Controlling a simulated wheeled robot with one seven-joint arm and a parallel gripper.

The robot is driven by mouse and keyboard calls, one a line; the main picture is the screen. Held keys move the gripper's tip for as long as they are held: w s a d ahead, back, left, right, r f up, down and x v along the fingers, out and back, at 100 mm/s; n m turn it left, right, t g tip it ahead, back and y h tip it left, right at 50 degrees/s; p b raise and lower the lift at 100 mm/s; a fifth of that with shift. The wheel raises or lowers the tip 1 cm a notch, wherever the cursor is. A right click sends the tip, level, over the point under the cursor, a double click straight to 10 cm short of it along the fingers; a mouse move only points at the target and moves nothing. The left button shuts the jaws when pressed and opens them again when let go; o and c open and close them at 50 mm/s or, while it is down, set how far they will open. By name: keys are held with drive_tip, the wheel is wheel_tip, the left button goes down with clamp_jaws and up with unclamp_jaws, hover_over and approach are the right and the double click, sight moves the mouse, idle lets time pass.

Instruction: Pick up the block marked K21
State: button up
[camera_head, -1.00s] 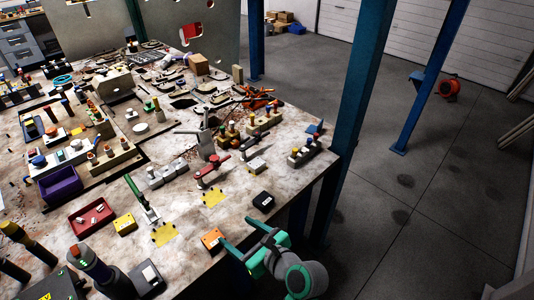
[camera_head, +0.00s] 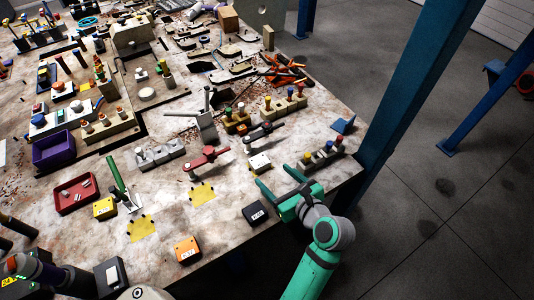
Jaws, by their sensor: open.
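My green gripper (camera_head: 276,177) is open and empty near the bench's right edge. Its fingers point up and left, toward the white block. The black block is below and left of the fingers. In the picture, my gripper overlaps neither block.
A red-handled clamp (camera_head: 208,158) and a green-handled clamp (camera_head: 120,180) stand close to the blocks. A red tray (camera_head: 75,194) and purple bin (camera_head: 53,150) lie left. A blue post (camera_head: 405,90) rises beyond the bench edge.

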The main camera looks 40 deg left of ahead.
sight(260, 162)
drive_tip(key=x, duration=0.4)
drive_tip(key=shift+w+d, duration=0.15)
drive_tip(key=shift+w, duration=0.15)
drive_tip(key=shift+s+a+f, duration=0.1)
drive_tip(key=shift+a+f, duration=0.15)
drive_tip(key=shift+a, duration=0.7)
drive_tip(key=shift+r+x, duration=0.1)
drive_tip(key=shift+x, duration=1.15)
drive_tip(key=shift+r+x, duration=0.15)
drive_tip(key=shift+x, duration=1.1)
drive_tip(key=c, duration=1.3)
